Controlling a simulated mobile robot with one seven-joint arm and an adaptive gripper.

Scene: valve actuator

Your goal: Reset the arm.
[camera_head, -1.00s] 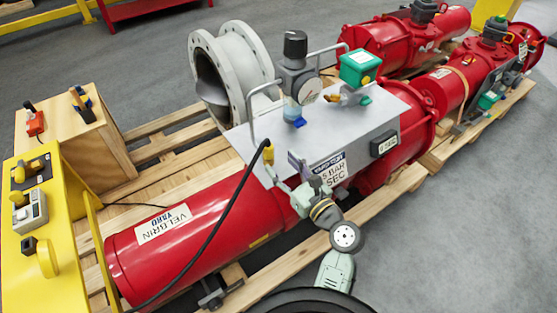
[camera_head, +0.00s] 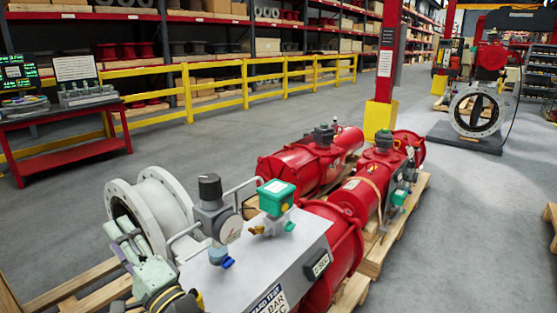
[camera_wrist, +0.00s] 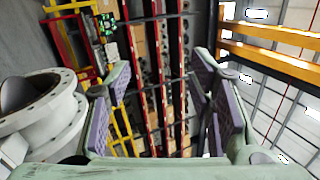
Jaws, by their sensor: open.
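My gripper (camera_head: 121,232) is at the lower left of the head view, raised in front of the grey flanged valve body (camera_head: 160,205). Its fingers point up and away from the pallet. In the wrist view the two fingers (camera_wrist: 160,80) stand wide apart with purple pads, and nothing is between them. The flanged body also shows at the left of the wrist view (camera_wrist: 40,115), beside the left finger. I cannot tell in the head view whether the gripper touches it. The rest of my arm is mostly cut off by the lower edge.
The regulator with gauge (camera_head: 215,210) and a green-topped fitting (camera_head: 276,197) stand on the grey panel (camera_head: 262,268) right of my gripper. Red actuators (camera_head: 310,155) lie behind. A red bench (camera_head: 65,125) and yellow railing (camera_head: 230,85) are farther back. Floor between is clear.

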